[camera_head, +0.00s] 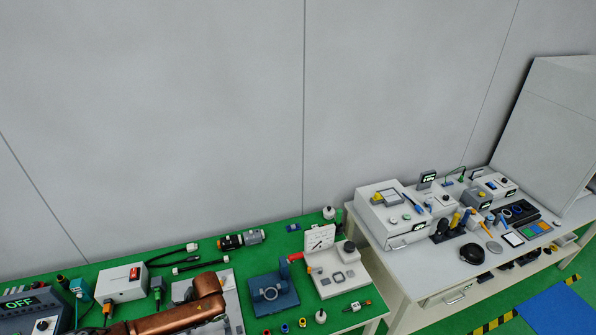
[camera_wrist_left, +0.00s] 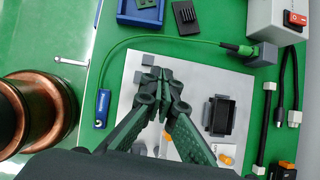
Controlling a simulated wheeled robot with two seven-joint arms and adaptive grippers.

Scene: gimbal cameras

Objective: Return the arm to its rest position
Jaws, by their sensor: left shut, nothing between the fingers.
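My left gripper (camera_wrist_left: 156,88) shows in the left wrist view, its dark fingers brought together with nothing between them. It is over a pale grey plate (camera_wrist_left: 190,72) that carries a black rectangular holder (camera_wrist_left: 220,115). In the head view a copper-coloured link of my arm (camera_head: 175,317) reaches in at the bottom left, over part of a grey plate (camera_head: 232,297). The gripper's fingers cannot be made out in that view. My right gripper is in neither view.
The green bench holds a white box with a red switch (camera_head: 122,284), a blue fixture (camera_head: 273,294) and a white device (camera_head: 336,281). A blue-ended cable (camera_wrist_left: 102,108) lies left of the gripper. A white table (camera_head: 412,270) with instruments stands right.

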